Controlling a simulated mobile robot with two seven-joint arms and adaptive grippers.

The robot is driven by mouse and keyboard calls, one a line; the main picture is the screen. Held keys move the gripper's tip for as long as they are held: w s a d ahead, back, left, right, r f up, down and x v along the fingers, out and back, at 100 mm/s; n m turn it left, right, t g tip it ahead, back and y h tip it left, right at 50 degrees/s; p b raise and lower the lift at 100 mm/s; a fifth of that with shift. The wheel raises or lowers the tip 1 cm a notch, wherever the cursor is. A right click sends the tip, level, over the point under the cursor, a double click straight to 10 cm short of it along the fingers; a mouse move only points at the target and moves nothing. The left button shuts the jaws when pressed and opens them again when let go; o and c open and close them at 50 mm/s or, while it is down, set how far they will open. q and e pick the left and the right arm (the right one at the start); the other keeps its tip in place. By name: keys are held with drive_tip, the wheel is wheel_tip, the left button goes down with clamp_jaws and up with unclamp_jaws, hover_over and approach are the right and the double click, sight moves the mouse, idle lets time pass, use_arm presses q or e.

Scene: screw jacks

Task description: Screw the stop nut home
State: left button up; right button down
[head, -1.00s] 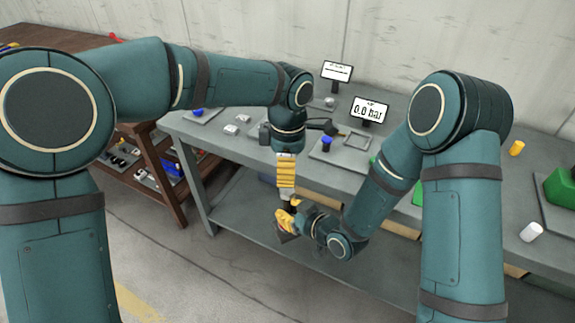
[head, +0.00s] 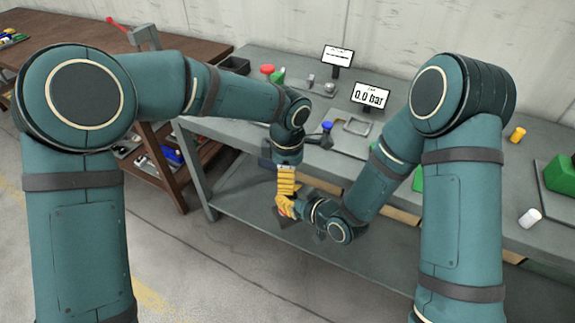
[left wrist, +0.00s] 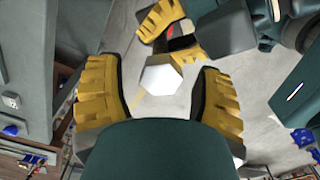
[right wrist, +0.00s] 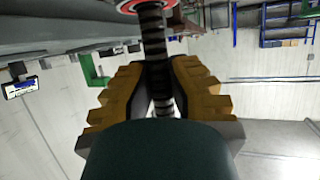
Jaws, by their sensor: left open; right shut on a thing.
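A white six-sided piece (left wrist: 161,73), which looks like the stop nut, shows between the spread fingers of my open left gripper (left wrist: 158,98), with a gap on each side. In the head view my left gripper (head: 286,182) points down just above my right gripper (head: 287,208). In the right wrist view my right gripper (right wrist: 155,95) is shut on a dark threaded spindle (right wrist: 152,35). A red-and-grey round part (right wrist: 140,6) shows at one end of the spindle. I cannot tell whether the nut sits on the thread, since the head view hides it behind the fingers.
The grey bench (head: 225,127) stands behind the grippers, with a lower shelf (head: 250,197). A display reading 0.0 bar (head: 370,95), a blue-topped part (head: 326,128) and a white cylinder (head: 530,218) stand on it. A brown table (head: 60,58) is at left.

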use_arm(q)
drive_tip(key=shift+f, duration=0.1)
clamp_jaws()
drive_tip(key=m, duration=0.4)
drive_tip(key=shift+m, duration=0.4)
drive_tip(key=m, duration=1.2)
drive_tip(key=shift+w, duration=0.1)
unclamp_jaws()
